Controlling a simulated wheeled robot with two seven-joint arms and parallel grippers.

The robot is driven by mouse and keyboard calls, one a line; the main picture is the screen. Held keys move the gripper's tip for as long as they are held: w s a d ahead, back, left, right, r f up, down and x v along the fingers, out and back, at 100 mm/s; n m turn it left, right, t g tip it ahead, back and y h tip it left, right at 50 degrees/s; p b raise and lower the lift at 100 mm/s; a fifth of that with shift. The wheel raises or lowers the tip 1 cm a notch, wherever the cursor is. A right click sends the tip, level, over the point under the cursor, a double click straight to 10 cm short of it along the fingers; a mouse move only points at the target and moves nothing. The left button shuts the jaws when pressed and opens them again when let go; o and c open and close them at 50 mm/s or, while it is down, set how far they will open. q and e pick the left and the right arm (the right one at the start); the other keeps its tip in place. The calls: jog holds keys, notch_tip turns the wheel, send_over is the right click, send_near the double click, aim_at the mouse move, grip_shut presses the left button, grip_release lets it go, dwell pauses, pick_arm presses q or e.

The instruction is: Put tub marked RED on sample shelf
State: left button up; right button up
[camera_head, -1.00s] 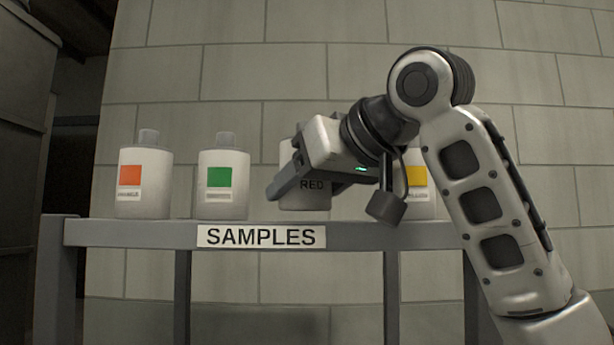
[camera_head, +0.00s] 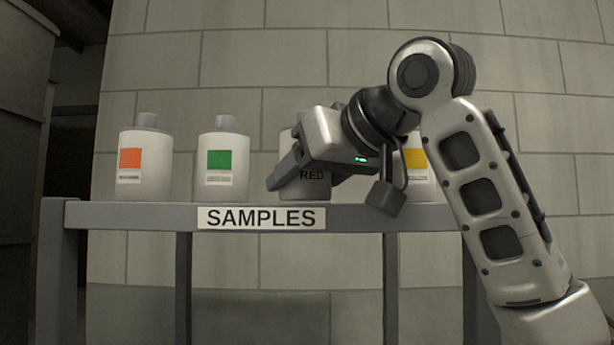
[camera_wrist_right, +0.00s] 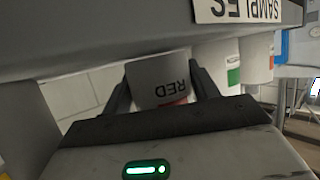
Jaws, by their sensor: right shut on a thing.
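The white tub marked RED (camera_head: 313,189) is at the sample shelf (camera_head: 120,214), between the green-label and yellow-label bottles. My right gripper (camera_head: 284,178) is shut on it from the front right, and its hand hides the tub's upper part. The tub's base is level with the bases of the bottles beside it; whether it bears on the shelf I cannot tell. In the right wrist view, the picture is upside down and the tub (camera_wrist_right: 160,88) sits between both fingers (camera_wrist_right: 163,97). My left gripper is not in view.
An orange-label bottle (camera_head: 143,165) and a green-label bottle (camera_head: 221,165) stand to the left. A yellow-label bottle (camera_head: 418,170) stands to the right, partly behind my arm. A SAMPLES sign (camera_head: 261,218) is on the shelf's front edge. A block wall (camera_head: 230,60) is behind.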

jog(key=shift+f, duration=0.1)
jog(key=o, duration=0.9)
